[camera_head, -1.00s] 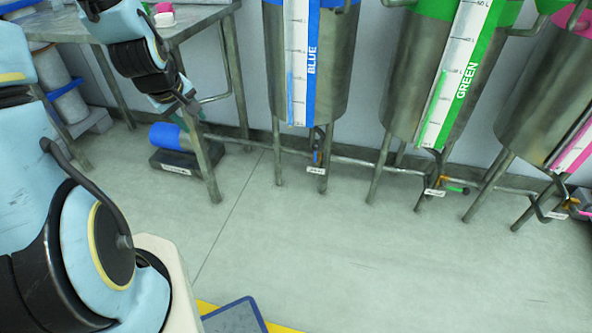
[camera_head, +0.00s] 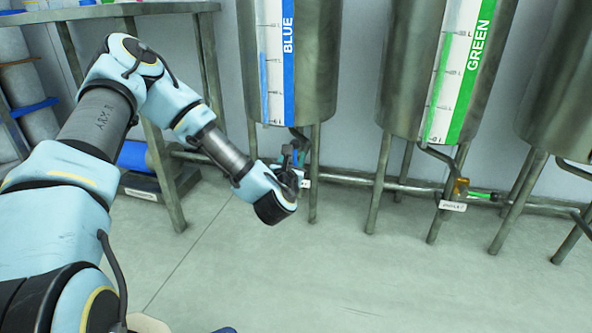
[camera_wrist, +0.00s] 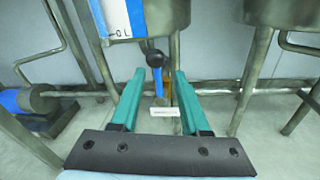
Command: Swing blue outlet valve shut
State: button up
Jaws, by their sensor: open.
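The blue outlet valve sits low under the tank marked BLUE (camera_head: 318,75). In the wrist view its blue lever (camera_wrist: 158,82) points up and down, below a dark rounded part (camera_wrist: 155,59). A yellowish part (camera_wrist: 168,92) shows beside the lever. My gripper (camera_wrist: 160,74) is open, with one teal finger on each side of the lever as seen from the wrist. I cannot tell whether either finger touches it. In the head view my gripper (camera_head: 290,160) is at the valve and hides most of it.
A white label plate (camera_wrist: 165,111) is below the lever. The tank's legs (camera_head: 315,180) and a horizontal pipe (camera_head: 350,180) are close by. To the right is the green valve (camera_head: 461,188), its lever sideways. A steel table (camera_head: 165,180) stands left. The floor in front is clear.

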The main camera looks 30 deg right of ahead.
aim_at(295, 150)
jog(key=w+d+n+b, duration=0.1)
jog(key=w+d, duration=0.1)
jog(key=w, duration=0.1)
jog(key=w+d+f+n+b, duration=0.1)
jog(key=w+b, duration=0.1)
jog(key=w, duration=0.1)
jog(key=w+d+f+n+t+b, duration=0.1)
jog(key=w+d, duration=0.1)
jog(key=w, duration=0.1)
jog(key=shift+d+y+b, duration=0.3)
grip_shut()
dwell(0.3)
jog(key=shift+w+r, duration=0.1)
jog(key=shift+r, duration=0.1)
dwell(0.9)
